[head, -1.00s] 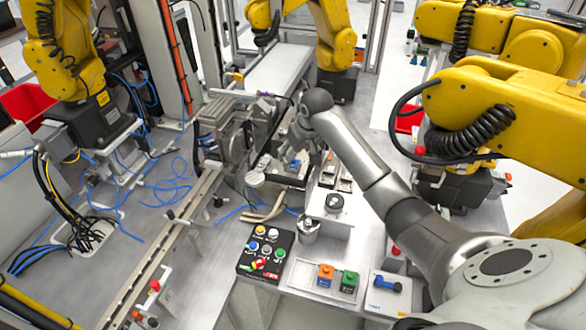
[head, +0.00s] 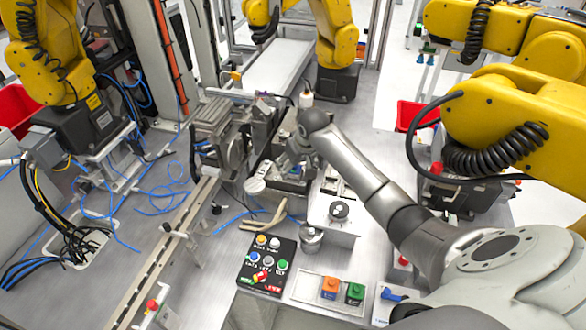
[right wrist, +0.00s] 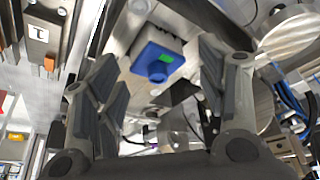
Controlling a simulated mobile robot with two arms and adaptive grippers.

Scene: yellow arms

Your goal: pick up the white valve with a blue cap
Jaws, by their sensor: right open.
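In the right wrist view, a blue cap (right wrist: 156,64) with a green mark on top sits on a pale, whitish body (right wrist: 160,38), which I take as the white valve. It lies between and beyond the two dark fingers of my right gripper (right wrist: 157,75), with visible gaps on both sides. My right gripper is open and empty. In the head view, my right gripper (head: 297,150) points down over the fixtures in the middle of the bench. A small blue spot (head: 296,167) shows just below it; the rest of the valve is hidden there. My left gripper is out of view.
A button panel (head: 267,265), an orange block (head: 330,287) and a green block (head: 355,292) stand at the front of the bench. A round metal part (head: 311,238) stands behind them. Yellow robot arms (head: 500,118) crowd the right side. Metal machinery (head: 222,135) stands left of my gripper.

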